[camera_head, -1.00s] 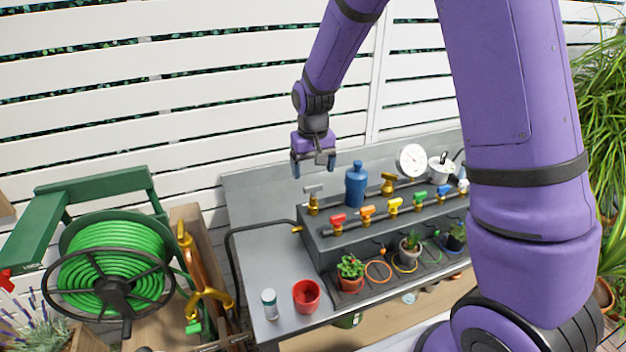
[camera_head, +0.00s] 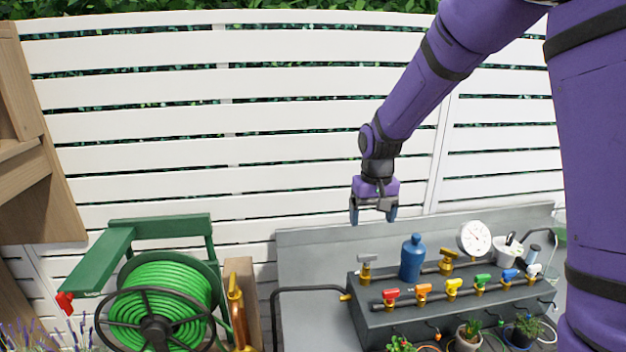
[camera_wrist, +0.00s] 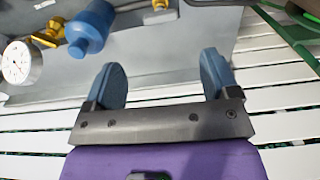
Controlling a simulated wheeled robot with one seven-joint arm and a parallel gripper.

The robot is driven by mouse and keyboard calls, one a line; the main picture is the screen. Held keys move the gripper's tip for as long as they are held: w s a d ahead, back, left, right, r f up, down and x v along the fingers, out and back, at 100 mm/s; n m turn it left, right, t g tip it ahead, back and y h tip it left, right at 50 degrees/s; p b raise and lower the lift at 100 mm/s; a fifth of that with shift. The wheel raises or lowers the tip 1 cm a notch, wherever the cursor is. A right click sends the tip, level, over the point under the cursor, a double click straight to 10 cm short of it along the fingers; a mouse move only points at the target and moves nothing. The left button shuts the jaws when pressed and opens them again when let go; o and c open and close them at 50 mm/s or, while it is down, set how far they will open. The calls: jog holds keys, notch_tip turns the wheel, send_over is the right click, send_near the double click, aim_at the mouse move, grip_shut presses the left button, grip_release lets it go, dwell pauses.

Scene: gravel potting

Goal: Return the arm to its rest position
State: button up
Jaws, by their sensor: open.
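My gripper (camera_head: 374,212) hangs in the air in the head view, above and behind the grey bench (camera_head: 312,322), in front of the white slatted fence. Its two blue fingers point down, are spread apart and hold nothing. In the wrist view my gripper (camera_wrist: 165,82) also shows open and empty, with bare grey bench back and white slats around the fingers. The blue bottle (camera_head: 412,258) stands upright on the bench's raised manifold box, below and right of the gripper, apart from it. My purple arm reaches in from the upper right.
A row of coloured valves (camera_head: 452,288), a brass tap (camera_head: 366,268) and a white gauge (camera_head: 474,239) are on the box. Potted plants (camera_head: 470,335) stand in front. A green hose reel (camera_head: 165,295) is at left. The space before the fence (camera_head: 270,150) is clear.

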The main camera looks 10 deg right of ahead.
jog(key=s+d+r+t, duration=0.3)
jog(key=s+d+r, duration=0.1)
jog(key=s+r, duration=0.95)
jog(key=s+d+r+t, duration=0.1)
jog(key=s+r, duration=0.1)
jog(key=s, duration=0.6)
jog(key=s+d+r+t, duration=0.1)
jog(key=s+d+r, duration=0.1)
jog(key=s, duration=0.6)
jog(key=shift+r, duration=0.45)
jog(key=shift+w, duration=0.1)
